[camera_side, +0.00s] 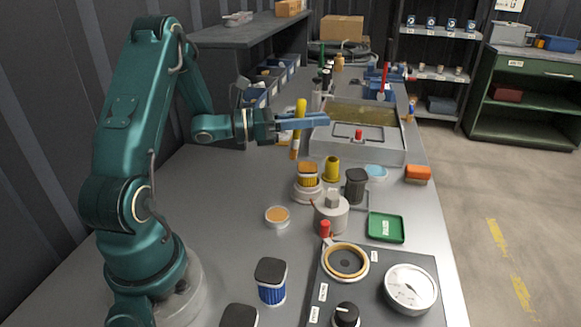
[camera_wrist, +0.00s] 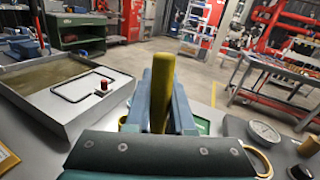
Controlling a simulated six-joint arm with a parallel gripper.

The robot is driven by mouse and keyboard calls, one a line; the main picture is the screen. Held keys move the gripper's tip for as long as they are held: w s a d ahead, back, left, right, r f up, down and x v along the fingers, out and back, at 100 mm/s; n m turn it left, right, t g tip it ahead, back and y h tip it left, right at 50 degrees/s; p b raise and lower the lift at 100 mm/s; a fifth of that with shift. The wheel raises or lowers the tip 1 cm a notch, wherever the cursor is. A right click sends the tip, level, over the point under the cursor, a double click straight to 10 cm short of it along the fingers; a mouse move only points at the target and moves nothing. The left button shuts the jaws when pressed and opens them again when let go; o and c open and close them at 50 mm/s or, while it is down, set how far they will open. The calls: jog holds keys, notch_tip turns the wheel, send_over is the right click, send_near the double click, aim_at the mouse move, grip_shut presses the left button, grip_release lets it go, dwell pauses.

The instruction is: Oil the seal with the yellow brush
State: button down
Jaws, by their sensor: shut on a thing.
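My gripper (camera_side: 318,120) has blue fingers shut on the yellow brush (camera_side: 300,107), holding it nearly upright above the table. Its handle rises above the fingers and its lower end hangs below them, clear of the table. In the wrist view the yellow handle (camera_wrist: 162,85) stands between the blue fingers (camera_wrist: 160,115); its lower end is hidden. A shallow white dish with amber content (camera_side: 277,215) stands on the table, front-left of the brush. A tan ring (camera_side: 345,261) sits on the grey panel. A black rectangular outline (camera_side: 372,128) lies on the grey tank; I cannot tell which is the seal.
Several cups and jars (camera_side: 332,214) crowd the table's middle. A green tray (camera_side: 386,227) and a gauge (camera_side: 410,287) are at the right.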

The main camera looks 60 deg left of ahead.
jog(key=f, duration=0.2)
jog(key=shift+w+d+f, duration=0.15)
jog(key=shift+w+f, duration=0.1)
jog(key=shift+f, duration=0.1)
jog(key=shift+d+x, duration=0.4)
jog(key=shift+x, duration=2.2)
jog(key=shift+w+a+v, duration=0.1)
jog(key=shift+a+v, duration=0.1)
jog(key=shift+v, duration=0.8)
jog(key=shift+w+a+v, duration=0.1)
jog(key=shift+a+v, duration=0.1)
jog(key=shift+v, duration=0.85)
jog(key=shift+w+a+v, duration=0.1)
jog(key=shift+a+v, duration=0.1)
jog(key=shift+v, duration=0.8)
jog(key=shift+w+a+f, duration=0.1)
jog(key=shift+w+f, duration=0.15)
jog(key=shift+w, duration=0.25)
jog(key=shift+d+x, duration=0.45)
jog(key=shift+x, duration=2.2)
jog(key=s+a, duration=0.1)
jog(key=s+a+f, duration=0.1)
jog(key=s, duration=0.1)
jog(key=s+a+f, duration=0.1)
jog(key=s, duration=0.1)
jog(key=shift+s+a, duration=0.15)
jog(key=shift+s, duration=0.05)
jog(key=shift+s+r, duration=0.1)
jog(key=shift+r, duration=0.1)
notch_tip(320, 180, up, 10)
